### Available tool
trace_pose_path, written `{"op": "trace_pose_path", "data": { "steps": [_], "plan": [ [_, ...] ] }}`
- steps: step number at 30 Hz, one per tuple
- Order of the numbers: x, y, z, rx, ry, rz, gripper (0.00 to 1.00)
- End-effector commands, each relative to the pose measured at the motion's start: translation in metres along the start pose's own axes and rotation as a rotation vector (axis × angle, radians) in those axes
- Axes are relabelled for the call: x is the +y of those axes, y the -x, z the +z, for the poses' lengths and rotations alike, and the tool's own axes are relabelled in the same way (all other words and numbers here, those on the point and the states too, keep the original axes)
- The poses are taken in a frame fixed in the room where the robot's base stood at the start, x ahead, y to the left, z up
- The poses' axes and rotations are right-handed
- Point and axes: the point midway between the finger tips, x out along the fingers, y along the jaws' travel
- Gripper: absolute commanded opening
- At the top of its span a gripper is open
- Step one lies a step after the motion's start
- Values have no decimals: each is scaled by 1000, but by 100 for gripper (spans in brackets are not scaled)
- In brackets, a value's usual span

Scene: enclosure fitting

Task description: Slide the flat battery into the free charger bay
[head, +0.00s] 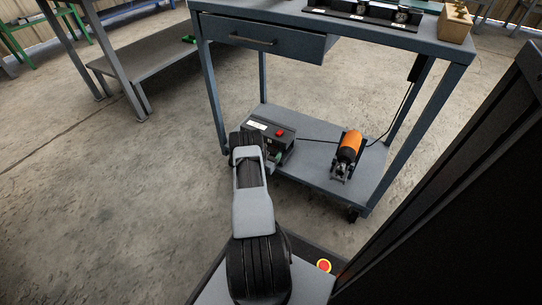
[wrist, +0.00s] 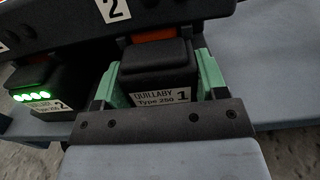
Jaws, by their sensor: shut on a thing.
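In the wrist view my gripper (wrist: 162,82) has its green fingers on both sides of a dark flat battery (wrist: 155,72) labelled "QUILLABY Type 250" and "1", and is shut on it. The battery is at the black charger (wrist: 75,22), below an overhanging edge with a white "2" label. An orange strip shows just behind the battery's top. How far the battery is inside a bay cannot be told. A second battery (wrist: 38,85), marked "2" with lit green lights, sits to the left. In the head view the charger (head: 258,127) is on the cart's lower shelf, partly behind my arm.
An orange and black tool (head: 349,147) stands on the lower shelf (head: 311,158), right of the charger. A cable runs behind it. The cart's legs and drawer (head: 262,39) frame the space above. A dark panel (head: 470,190) rises at the right.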

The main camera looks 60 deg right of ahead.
Motion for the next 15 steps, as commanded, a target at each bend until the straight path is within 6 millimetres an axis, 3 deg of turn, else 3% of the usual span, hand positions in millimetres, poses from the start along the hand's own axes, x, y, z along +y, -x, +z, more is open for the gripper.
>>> {"op": "trace_pose_path", "data": {
  "steps": [4,5,13,15],
  "plan": [
    [0,-1,2,-5,-2,0,28],
    [0,-1,2,-5,-2,0,68],
    [0,0,1,-2,-1,0,94],
    [0,0,1,-2,-1,0,96]
  ]
}}
